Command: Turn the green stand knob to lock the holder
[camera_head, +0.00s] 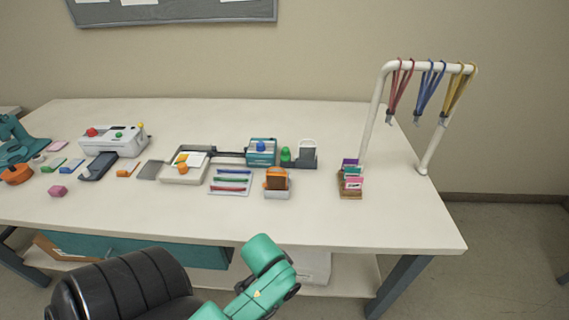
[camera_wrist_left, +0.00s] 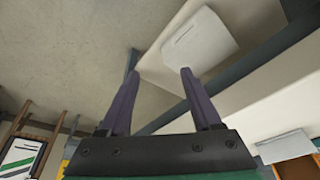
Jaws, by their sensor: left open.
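A small green knob (camera_head: 286,154) sits at the left side of a dark stand (camera_head: 303,160) on the table, right of the middle. A pale, upright, loop-like piece (camera_head: 307,144), perhaps the holder, rises from the stand. The knob's turn position is too small to tell. My left gripper (camera_wrist_left: 160,75) shows in the left wrist view with its two dark fingers apart and nothing between them. It points at the area under the table, away from the stand. Neither gripper shows in the head view, only a green and black arm of mine at the bottom.
Left of the stand is a teal box (camera_head: 261,151); in front is an orange-and-brown item in a tray (camera_head: 277,184). Card boxes (camera_head: 351,180) and a white rack (camera_head: 418,67) with hanging lanyards stand right. The table's front strip (camera_head: 330,230) is clear.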

